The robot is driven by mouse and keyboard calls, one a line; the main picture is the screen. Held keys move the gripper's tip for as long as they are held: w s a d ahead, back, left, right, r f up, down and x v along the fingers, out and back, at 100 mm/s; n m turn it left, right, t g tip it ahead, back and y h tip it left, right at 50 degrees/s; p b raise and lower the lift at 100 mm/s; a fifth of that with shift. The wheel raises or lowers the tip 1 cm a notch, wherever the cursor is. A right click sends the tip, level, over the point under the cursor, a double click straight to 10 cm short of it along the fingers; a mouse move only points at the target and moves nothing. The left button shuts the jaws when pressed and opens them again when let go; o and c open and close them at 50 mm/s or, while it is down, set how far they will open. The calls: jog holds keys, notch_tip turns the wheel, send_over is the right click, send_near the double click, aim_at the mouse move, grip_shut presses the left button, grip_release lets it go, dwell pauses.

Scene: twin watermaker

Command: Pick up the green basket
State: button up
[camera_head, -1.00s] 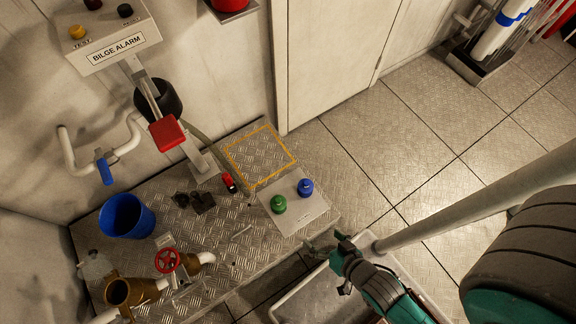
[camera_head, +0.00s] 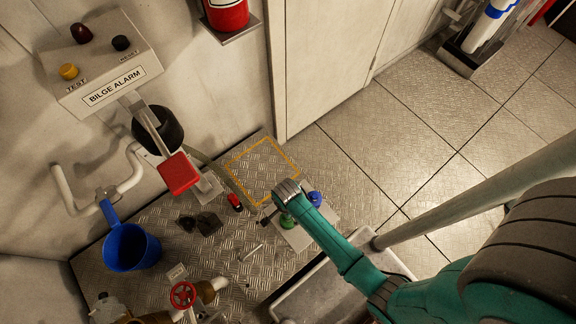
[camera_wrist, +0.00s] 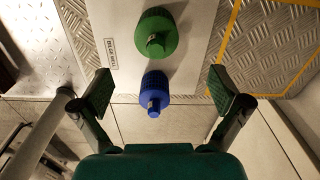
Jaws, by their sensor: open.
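The green basket (camera_wrist: 157,33) is a small round green piece with a knob, standing on a pale plate (camera_wrist: 120,20). In the wrist view it is at the top centre, beyond my fingertips. In the head view the green basket (camera_head: 287,221) is partly hidden by my arm. A similar blue piece (camera_wrist: 155,86) stands beside it and appears between my fingers in the wrist view. It also shows behind my arm in the head view (camera_head: 315,198). My gripper (camera_wrist: 163,92) is open and empty, its fingers spread either side of the blue piece in the picture.
The yellow-outlined square (camera_head: 262,171) on the metal platform is bare. A blue bucket (camera_head: 131,248), a red valve wheel (camera_head: 183,295) and a red-padded lever (camera_head: 180,174) stand to the left. A grey tray (camera_head: 330,290) lies below my arm.

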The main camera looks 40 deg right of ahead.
notch_tip(320, 180, down, 5)
jog(key=shift+f, duration=0.2)
jog(key=shift+s+d+f, duration=0.1)
jog(key=shift+f, duration=1.25)
jog(key=shift+s+d+f, duration=0.1)
jog(key=shift+f, duration=1.2)
jog(key=c, duration=1.3)
